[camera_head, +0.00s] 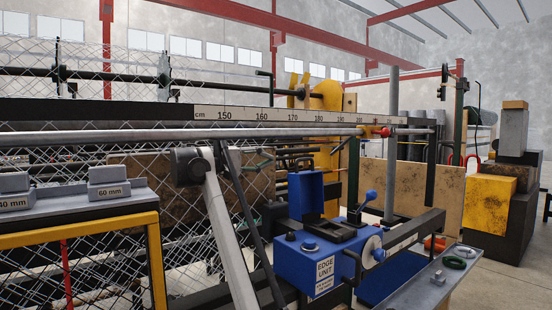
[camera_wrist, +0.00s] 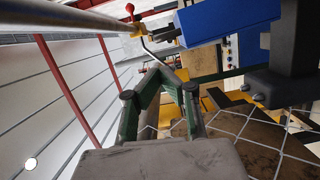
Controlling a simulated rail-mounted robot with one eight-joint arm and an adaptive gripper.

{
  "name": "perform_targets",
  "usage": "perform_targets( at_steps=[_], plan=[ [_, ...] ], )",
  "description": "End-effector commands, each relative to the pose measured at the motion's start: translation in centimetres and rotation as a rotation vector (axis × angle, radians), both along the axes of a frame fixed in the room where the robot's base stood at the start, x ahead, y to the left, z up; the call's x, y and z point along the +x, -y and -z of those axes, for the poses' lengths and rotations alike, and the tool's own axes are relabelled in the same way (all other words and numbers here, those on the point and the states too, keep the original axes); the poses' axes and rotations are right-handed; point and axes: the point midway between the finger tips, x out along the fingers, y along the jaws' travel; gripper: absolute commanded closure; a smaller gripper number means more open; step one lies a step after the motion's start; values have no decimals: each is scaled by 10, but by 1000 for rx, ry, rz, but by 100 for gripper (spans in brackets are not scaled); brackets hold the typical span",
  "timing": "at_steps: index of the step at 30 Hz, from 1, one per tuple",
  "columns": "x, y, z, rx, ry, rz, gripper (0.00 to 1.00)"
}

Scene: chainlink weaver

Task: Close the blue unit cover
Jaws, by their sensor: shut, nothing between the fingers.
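The blue edge unit (camera_head: 318,258) stands low at the middle right in the head view, with a white "EDGE UNIT" label on its front. Its blue cover (camera_head: 306,193) stands upright, open, at the back left of the unit, leaving the dark top parts uncovered. A blue panel that looks like the cover (camera_wrist: 228,20) shows at the upper right in the wrist view. My gripper (camera_wrist: 170,82) has green links and is shut and empty, apart from that panel in the picture.
A long metal bar (camera_head: 180,134) and a cm scale (camera_head: 290,115) run above the unit. Chain-link mesh (camera_head: 105,255) hangs at the left. A blue ball-ended lever (camera_head: 370,196) and a white wheel (camera_head: 373,247) sit at the unit's right. A grey bench (camera_head: 420,283) stands in front right.

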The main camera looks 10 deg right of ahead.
Motion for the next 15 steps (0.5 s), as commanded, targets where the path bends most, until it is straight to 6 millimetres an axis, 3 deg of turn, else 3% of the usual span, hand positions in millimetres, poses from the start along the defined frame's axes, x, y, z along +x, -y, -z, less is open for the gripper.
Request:
perform_targets(
  at_steps=[9, 15],
  plan=[
    [14, 52, 2, 0, -1, 2, 100],
    [21, 76, 2, 1, -1, 1, 100]
  ],
)
